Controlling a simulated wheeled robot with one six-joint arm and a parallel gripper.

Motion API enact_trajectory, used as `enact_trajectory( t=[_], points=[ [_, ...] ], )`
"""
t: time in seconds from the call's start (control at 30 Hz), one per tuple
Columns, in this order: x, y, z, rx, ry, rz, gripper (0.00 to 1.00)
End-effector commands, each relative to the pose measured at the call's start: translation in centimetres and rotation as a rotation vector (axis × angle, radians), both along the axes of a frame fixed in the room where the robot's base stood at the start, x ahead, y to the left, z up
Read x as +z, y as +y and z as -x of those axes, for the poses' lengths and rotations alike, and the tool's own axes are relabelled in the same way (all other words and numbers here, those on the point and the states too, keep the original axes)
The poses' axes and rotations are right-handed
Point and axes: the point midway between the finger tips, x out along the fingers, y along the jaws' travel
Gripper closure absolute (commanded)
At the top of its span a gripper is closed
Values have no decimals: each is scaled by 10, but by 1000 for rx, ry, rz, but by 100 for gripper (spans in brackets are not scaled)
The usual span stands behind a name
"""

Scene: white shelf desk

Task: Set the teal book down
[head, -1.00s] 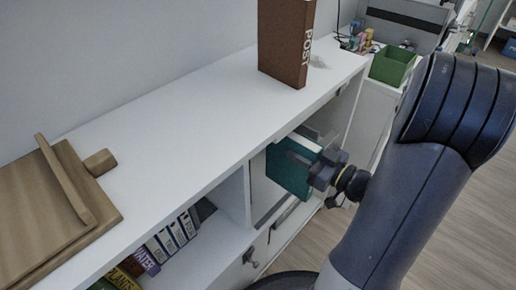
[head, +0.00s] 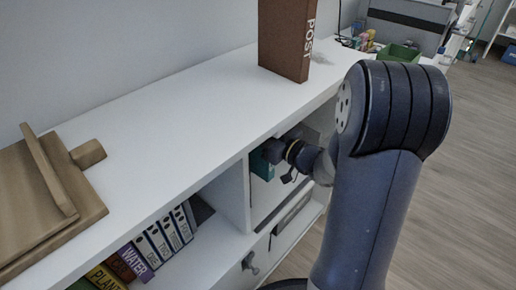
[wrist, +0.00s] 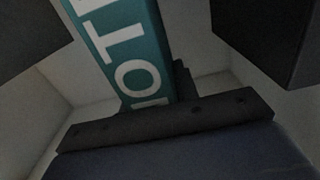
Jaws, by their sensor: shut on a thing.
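The teal book (head: 262,166) is inside the right-hand shelf compartment under the desk top, and only a small teal part of it shows in the head view. In the wrist view the book (wrist: 124,45) stands out as a teal spine with large white letters, slightly tilted in the picture. My gripper (head: 272,152) reaches into that compartment and is shut on the book. My wrist hides much of the book in the head view. Whether the book's lower edge touches the shelf floor cannot be seen.
White shelf walls stand close around the gripper; a divider (head: 235,192) is on its left. A brown POST box (head: 285,38) and a wooden stand (head: 45,205) are on the top. A green bin (head: 400,52) is behind.

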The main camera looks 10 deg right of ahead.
Motion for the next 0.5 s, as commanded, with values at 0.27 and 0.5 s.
enact_trajectory(
  t=[0.27,0.5],
  points=[
    [-28,0,0,0,0,-1,100],
    [-51,2,-3,1,-5,0,100]
  ],
)
